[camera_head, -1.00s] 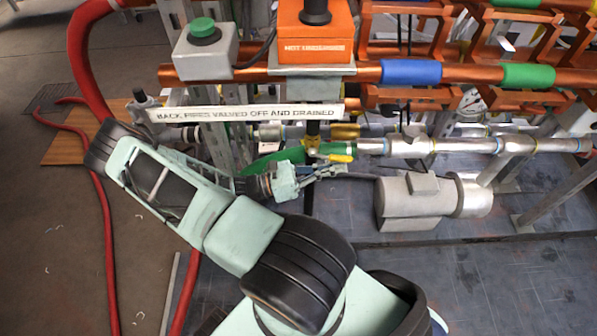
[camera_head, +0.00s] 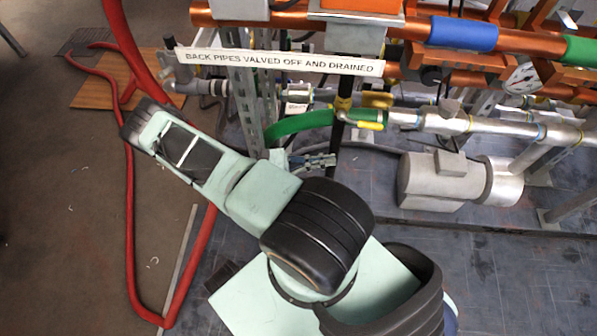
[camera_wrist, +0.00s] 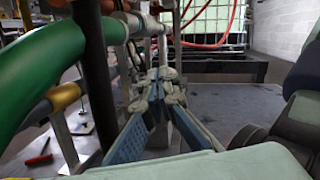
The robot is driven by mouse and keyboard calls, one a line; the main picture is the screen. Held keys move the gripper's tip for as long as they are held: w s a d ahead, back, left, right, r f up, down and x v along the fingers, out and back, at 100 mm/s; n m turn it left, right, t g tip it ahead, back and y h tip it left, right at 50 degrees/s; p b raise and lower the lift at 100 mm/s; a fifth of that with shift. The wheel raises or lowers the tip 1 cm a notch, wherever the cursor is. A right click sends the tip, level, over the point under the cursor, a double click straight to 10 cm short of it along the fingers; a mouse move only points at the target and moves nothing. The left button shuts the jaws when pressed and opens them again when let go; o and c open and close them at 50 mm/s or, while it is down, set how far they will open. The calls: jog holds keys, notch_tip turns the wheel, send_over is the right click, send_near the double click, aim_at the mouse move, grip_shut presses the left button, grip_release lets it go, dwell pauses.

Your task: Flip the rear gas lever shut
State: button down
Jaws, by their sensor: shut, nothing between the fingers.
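A yellow lever (camera_head: 370,126) sits at the end of the green hose (camera_head: 300,124), where it meets the silver pipe. A second yellow fitting (camera_head: 377,99) shows just behind it; I cannot tell which is the rear gas lever. My gripper (camera_head: 333,160) is below and left of the yellow lever, apart from it, shut and empty. In the wrist view the fingers (camera_wrist: 160,78) come together at the tips with no lever between them. The green hose (camera_wrist: 40,65) and a yellow fitting (camera_wrist: 64,97) are on the left there.
A black upright post (camera_wrist: 92,70) stands close left of my fingers. A grey motor-like unit (camera_head: 430,178) lies to the right on the floor. A white sign (camera_head: 280,61) hangs above on the frame.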

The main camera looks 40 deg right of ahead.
jog(key=w+a+f, duration=0.4)
jog(key=a+f, duration=0.1)
jog(key=a, duration=0.1)
jog(key=shift+w+a+f+b, duration=0.15)
jog(key=shift+w+f+b, duration=0.15)
jog(key=shift+f+b, duration=0.05)
